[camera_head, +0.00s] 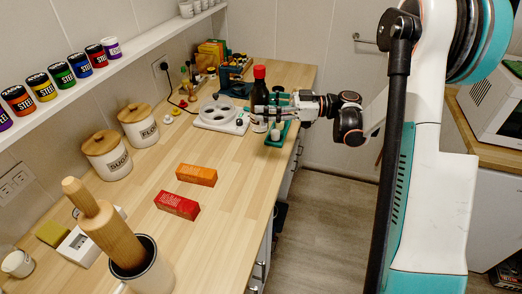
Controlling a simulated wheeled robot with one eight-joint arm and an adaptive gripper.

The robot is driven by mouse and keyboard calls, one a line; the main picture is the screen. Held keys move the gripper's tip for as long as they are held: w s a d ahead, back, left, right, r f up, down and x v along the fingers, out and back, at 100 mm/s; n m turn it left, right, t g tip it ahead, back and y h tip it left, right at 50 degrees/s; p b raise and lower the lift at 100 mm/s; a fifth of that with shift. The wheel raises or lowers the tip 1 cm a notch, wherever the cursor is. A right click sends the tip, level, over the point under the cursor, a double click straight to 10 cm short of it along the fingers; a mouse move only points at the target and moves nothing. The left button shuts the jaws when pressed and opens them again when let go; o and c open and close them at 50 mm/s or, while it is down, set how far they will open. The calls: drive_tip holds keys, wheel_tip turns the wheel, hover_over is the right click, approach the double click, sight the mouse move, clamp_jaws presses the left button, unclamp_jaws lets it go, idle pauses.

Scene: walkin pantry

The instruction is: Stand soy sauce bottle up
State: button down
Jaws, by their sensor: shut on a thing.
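The soy sauce bottle (259,92), dark with a red cap and a pale label low down, is upright at the far right part of the wooden counter. My gripper (262,112) reaches in from the right at about the bottle's mid-height, and its fingers are shut on the bottle. The fingers hide part of the bottle's right side. The bottle's base is at or very near the counter top; I cannot tell if it touches.
A white kitchen scale (221,116) stands just left of the bottle. A green item (277,136) is close by on the right. An orange box (197,175) and a red box (177,205) lie nearer. The counter between these boxes and the bottle is clear.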

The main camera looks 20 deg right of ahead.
wheel_tip(320, 180, down, 15)
drive_tip(key=b, duration=0.4)
drive_tip(key=shift+r, duration=0.2)
drive_tip(key=shift+f, duration=0.2)
drive_tip(key=c, duration=0.8)
unclamp_jaws()
drive_tip(key=shift+o, duration=0.2)
drive_tip(key=shift+r, duration=0.1)
drive_tip(key=shift+d+r, duration=0.1)
drive_tip(key=shift+d, duration=0.05)
drive_tip(key=p+v, duration=0.3)
drive_tip(key=v, duration=0.8)
drive_tip(key=shift+d, duration=0.3)
drive_tip(key=shift+s, duration=0.15)
